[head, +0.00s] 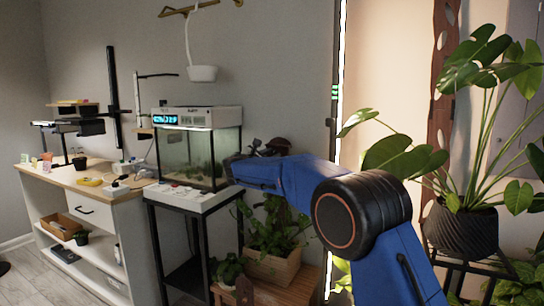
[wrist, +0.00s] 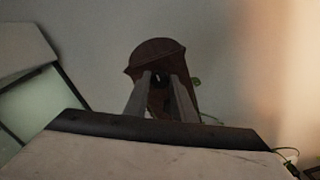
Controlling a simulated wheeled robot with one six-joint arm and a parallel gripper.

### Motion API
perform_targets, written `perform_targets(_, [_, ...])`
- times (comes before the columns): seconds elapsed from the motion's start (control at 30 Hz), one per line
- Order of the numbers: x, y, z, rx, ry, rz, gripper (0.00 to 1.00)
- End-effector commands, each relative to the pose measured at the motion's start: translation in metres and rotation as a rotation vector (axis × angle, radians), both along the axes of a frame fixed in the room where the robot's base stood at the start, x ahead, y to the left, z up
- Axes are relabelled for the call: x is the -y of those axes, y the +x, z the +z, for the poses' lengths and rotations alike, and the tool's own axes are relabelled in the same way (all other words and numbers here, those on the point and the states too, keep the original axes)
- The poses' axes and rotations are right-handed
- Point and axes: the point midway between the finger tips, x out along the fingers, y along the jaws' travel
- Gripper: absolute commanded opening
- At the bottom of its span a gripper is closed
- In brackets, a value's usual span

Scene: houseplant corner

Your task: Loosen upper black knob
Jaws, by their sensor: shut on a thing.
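In the wrist view, my gripper (wrist: 162,84) points at a dark brown, rounded fitting (wrist: 154,54) near the wall. Its two grey fingers are closed around a small black knob (wrist: 157,78) in front of the fitting. Much of the knob is hidden between the fingers, and its markings are too dark to read. I cannot tell from this view whether another knob is below it. The knob is not clear there.
A lit aquarium (head: 197,160) on a black stand (head: 187,238) is close to the left of my arm. Potted plants (head: 272,240) sit below it. A large monstera (head: 485,130) in a black pot (head: 461,229) stands right.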

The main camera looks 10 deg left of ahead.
Motion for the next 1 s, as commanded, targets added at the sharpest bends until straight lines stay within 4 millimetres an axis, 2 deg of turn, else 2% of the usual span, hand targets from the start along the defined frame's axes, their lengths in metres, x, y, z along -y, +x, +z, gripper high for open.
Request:
perform_targets(0.03, [-0.001,0.0,-0.003,-0.003,-0.001,0.001,0.01])
perform_targets(0.07, [-0.001,0.0,-0.003,-0.003,0.0,0.001,0.3])
perform_targets(0.1, [-0.001,0.0,-0.002,-0.003,0.0,0.001,0.4])
perform_targets(0.13, [-0.001,0.0,-0.002,-0.003,0.0,0.001,0.42])
perform_targets(0.43, [-0.001,-0.001,-0.001,-0.001,0.0,0.0,0.42])
perform_targets(0.57, [-0.004,-0.009,0.0,0.0,0.001,0.0,0.42])
perform_targets(0.67, [-0.01,-0.023,0.0,0.0,0.001,0.003,0.42])
perform_targets(1.0, [-0.033,-0.086,-0.001,-0.001,0.0,0.003,0.42])
